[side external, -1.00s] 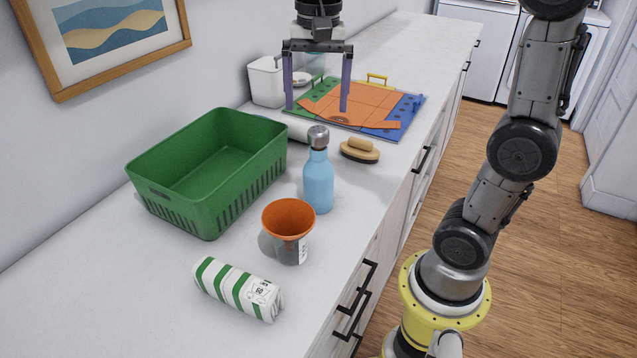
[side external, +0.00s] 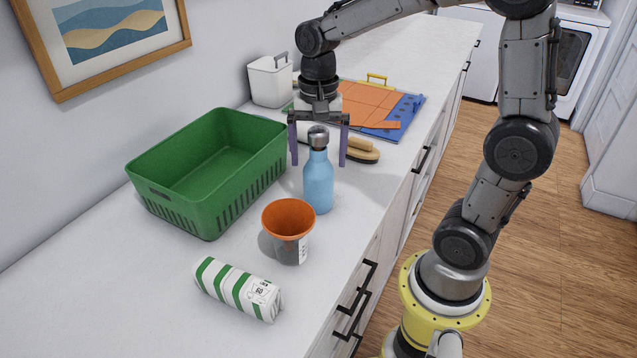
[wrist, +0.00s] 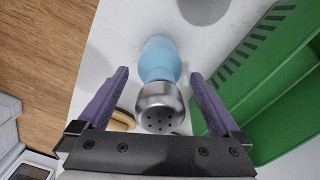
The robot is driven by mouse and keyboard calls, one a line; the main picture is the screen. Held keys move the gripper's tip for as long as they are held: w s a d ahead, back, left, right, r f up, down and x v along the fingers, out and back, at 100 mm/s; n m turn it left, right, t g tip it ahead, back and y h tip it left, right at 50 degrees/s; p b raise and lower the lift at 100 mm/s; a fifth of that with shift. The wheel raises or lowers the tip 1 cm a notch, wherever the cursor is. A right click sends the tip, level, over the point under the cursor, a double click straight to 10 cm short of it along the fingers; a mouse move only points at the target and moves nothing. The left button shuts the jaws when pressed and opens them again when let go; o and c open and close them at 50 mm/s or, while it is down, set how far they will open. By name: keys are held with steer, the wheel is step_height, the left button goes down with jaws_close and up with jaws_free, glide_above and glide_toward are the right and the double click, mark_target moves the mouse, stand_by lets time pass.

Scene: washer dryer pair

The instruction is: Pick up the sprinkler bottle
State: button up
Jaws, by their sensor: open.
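The sprinkler bottle (side external: 318,188) is light blue with a silver cap and stands upright on the white counter. In the wrist view its holed silver cap (wrist: 160,108) and blue body (wrist: 160,60) lie between my fingers. My gripper (side external: 318,164) is open, pointing down, with one purple finger on each side of the bottle's upper part in the side view. In the wrist view the fingers (wrist: 159,74) show gaps to the bottle on both sides. I cannot tell exactly how far the fingers reach along its depth.
A green basket (side external: 215,205) stands left of the bottle. An orange-rimmed cup (side external: 289,222) and a green-striped roll (side external: 238,289) are in front. A wooden brush (side external: 362,151) and colored boards (side external: 392,115) lie behind. A white container (side external: 268,82) stands by the wall.

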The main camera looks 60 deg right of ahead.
steer(key=shift+f, duration=1.25)
steer(key=shift+r, duration=0.1)
jaws_close()
